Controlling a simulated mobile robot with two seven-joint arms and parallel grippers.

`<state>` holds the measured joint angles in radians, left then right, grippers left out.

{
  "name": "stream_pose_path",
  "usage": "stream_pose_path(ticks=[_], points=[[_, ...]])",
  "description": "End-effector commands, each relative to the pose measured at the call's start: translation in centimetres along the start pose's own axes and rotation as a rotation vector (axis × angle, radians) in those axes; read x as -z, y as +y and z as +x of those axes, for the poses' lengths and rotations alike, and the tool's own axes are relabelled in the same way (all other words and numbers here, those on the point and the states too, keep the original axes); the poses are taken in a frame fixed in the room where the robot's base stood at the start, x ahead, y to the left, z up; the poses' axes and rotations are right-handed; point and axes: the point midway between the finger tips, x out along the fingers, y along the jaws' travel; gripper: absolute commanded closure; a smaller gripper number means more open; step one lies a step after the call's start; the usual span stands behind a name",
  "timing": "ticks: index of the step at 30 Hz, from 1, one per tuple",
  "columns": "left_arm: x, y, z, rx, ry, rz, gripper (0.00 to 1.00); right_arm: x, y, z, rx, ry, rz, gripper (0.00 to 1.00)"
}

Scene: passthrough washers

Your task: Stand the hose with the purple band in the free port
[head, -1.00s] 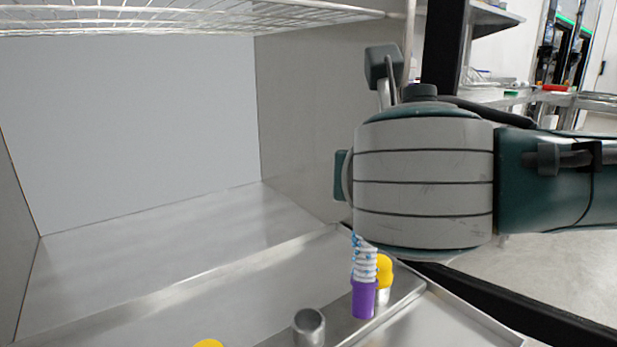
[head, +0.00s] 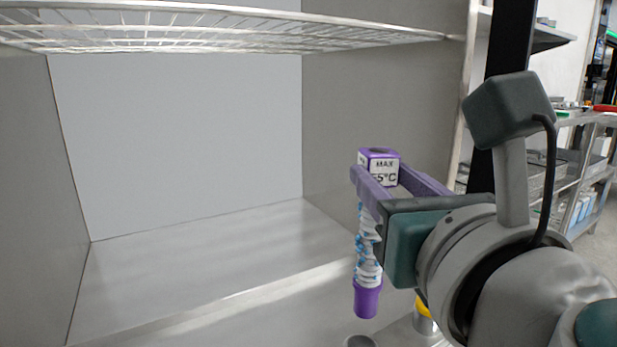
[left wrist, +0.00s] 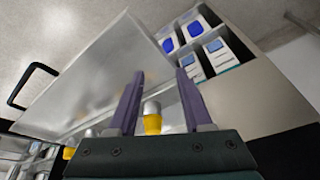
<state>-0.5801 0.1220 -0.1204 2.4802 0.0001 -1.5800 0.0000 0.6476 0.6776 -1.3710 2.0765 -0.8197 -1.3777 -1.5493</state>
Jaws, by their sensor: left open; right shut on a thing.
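The hose with the purple band (head: 367,250) is a white and blue ribbed hose with a purple lower end. It hangs upright from my right gripper (head: 378,172), with a purple block marked "MAX" and "5°C" at its top between the purple fingers. Its lower end is in the air above the metal deck. An open metal port (head: 359,341) is partly in view at the bottom edge, below and slightly left of the hose. My left gripper (left wrist: 160,75) is open and empty in the left wrist view.
A yellow-banded piece (head: 424,308) stands on a metal port behind the right arm. A yellow-banded piece (left wrist: 152,122) shows beyond the left fingers, near a metal tray (left wrist: 95,75). A wire rack (head: 200,40) hangs above the chamber, whose floor is clear.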

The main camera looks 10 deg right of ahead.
Motion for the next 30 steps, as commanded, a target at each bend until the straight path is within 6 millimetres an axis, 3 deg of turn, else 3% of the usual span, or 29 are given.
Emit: stream_pose_path(ticks=[21,30], points=[[-1.8,0.2,5.7,0.0,0.0,-0.001,0.5,5.1,-0.1,0.0,0.002,-0.001,0.0,1.0],[-2.1,0.3,6.8,-0.002,0.0,-0.003,0.5,7.4,0.0,0.0,0.003,0.004,0.001,1.0]])
